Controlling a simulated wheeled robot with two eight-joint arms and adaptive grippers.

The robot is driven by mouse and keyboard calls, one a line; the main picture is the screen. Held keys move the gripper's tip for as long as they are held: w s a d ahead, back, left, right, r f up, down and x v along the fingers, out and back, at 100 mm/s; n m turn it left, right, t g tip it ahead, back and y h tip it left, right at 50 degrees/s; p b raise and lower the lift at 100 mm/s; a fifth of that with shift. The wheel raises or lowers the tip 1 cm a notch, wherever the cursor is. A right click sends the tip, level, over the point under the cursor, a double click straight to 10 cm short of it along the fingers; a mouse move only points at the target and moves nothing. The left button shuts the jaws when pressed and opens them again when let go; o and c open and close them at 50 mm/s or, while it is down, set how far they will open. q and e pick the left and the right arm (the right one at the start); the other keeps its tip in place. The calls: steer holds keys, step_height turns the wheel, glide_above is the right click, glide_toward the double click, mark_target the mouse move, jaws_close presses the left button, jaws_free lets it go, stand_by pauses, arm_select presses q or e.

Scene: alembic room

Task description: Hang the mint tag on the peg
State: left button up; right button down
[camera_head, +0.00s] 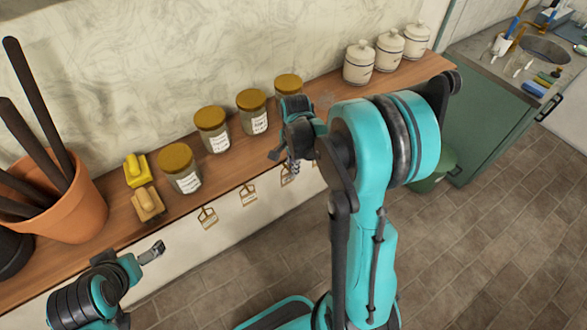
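I cannot make out a mint tag in this view. Small brown-gold frame-like pieces hang along the shelf's front edge: one at the left (208,217), one in the middle (248,194) and one at the right (287,175), partly behind my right gripper. I cannot tell which part is a peg. My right gripper (283,158) is at the shelf's front edge, in front of the jars; its fingers are small and partly hidden, so its opening and any held thing are unclear. My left gripper (156,249) is low at the left, in front of the shelf, apart from the hanging pieces.
The wooden shelf (112,222) carries several gold-lidded jars (211,129), white canisters (358,63), a yellow block (137,170), a tan block (148,204) and a terracotta pot (72,215) with dark rods. A green cabinet (484,121) stands right. The tiled floor in front is free.

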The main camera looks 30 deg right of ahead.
steer(key=shift+w+f, duration=0.15)
steer(key=shift+w+f+b, duration=0.25)
steer(key=shift+w+b, duration=0.1)
steer(key=shift+b, duration=0.1)
steer(key=shift+w+f+b, duration=0.1)
steer(key=shift+f+b, duration=0.1)
steer(key=shift+b, duration=0.1)
stand_by(0.4)
stand_by(0.5)
steer(key=c, duration=1.7)
jaws_free()
steer(key=shift+w+r, duration=0.1)
